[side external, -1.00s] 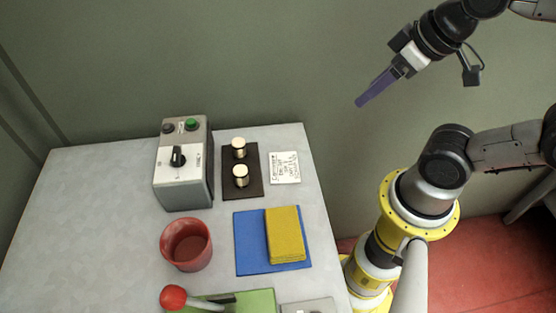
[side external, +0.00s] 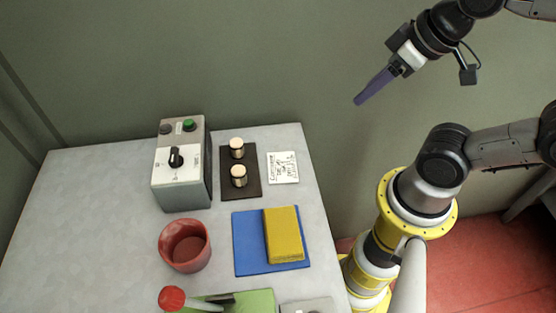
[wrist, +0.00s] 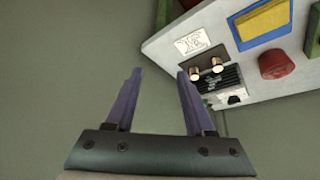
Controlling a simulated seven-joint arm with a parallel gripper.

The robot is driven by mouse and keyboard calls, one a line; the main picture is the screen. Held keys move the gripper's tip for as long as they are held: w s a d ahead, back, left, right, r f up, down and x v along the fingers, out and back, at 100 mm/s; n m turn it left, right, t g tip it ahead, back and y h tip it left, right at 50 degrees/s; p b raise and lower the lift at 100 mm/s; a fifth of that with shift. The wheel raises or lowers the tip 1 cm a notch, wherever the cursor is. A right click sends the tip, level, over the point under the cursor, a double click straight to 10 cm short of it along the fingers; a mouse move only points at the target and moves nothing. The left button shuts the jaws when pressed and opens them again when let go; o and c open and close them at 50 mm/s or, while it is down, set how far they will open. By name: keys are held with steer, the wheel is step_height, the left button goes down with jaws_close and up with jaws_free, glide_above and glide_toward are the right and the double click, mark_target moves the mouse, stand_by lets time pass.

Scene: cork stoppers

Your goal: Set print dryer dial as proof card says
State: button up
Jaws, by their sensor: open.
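The print dryer is a grey box (side external: 182,187) at the back of the table, with a black dial (side external: 176,157) on its pale front plate. A grey button and a green button (side external: 189,125) sit on its top. The white proof card (side external: 283,167) lies flat to the right; its writing is too small to read. It also shows in the wrist view (wrist: 193,42). My gripper (side external: 358,102) hangs in the air to the right of the table, well away from the dial. In the wrist view its two purple fingers (wrist: 158,76) are apart with nothing between them.
Two cork stoppers (side external: 239,175) stand on a dark board between box and card. A red cup (side external: 185,245), a yellow block (side external: 283,234) on a blue mat (side external: 246,256), and a green base with a red-knobbed lever (side external: 172,298) lie nearer. The table's left side is clear.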

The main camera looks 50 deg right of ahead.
steer(key=w+a+r+n+g, duration=0.1)
steer(key=w+a+r+n, duration=0.2)
steer(key=w+r+n, duration=0.5)
steer(key=w+a+r+n+g, duration=0.1)
steer(key=w+a+r+n, duration=0.45)
steer(key=n, duration=0.55)
steer(key=n+g, duration=0.4)
steer(key=n, duration=0.4)
glide_above(173, 154)
step_height(173, 154, down, 9)
step_height(173, 154, down, 13)
steer(key=shift+f, duration=0.1)
jaws_close()
